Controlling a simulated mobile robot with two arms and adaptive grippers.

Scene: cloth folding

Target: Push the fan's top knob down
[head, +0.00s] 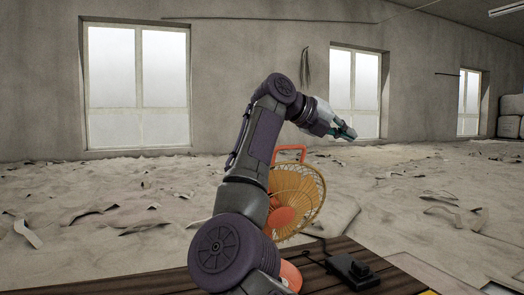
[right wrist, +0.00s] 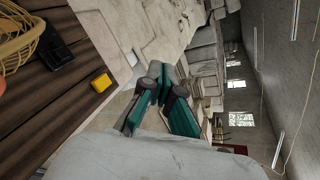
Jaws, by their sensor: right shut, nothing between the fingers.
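An orange fan with a wire cage (head: 297,200) and an orange top handle (head: 290,150) stands on the wooden table (head: 330,277). My right arm hides its left side and much of its base. I cannot make out the top knob. Part of the yellow cage also shows at the top left of the right wrist view (right wrist: 18,35). My right gripper (head: 351,134) is shut and empty, above and to the right of the fan and apart from it. Its teal fingers show in the right wrist view (right wrist: 165,85). My left gripper is in neither view.
A black box with a cord (head: 352,270) lies on the table right of the fan. A yellow block (right wrist: 101,82) lies near the table edge in the right wrist view. Debris covers the floor (head: 110,215) beyond. The air around the right gripper is clear.

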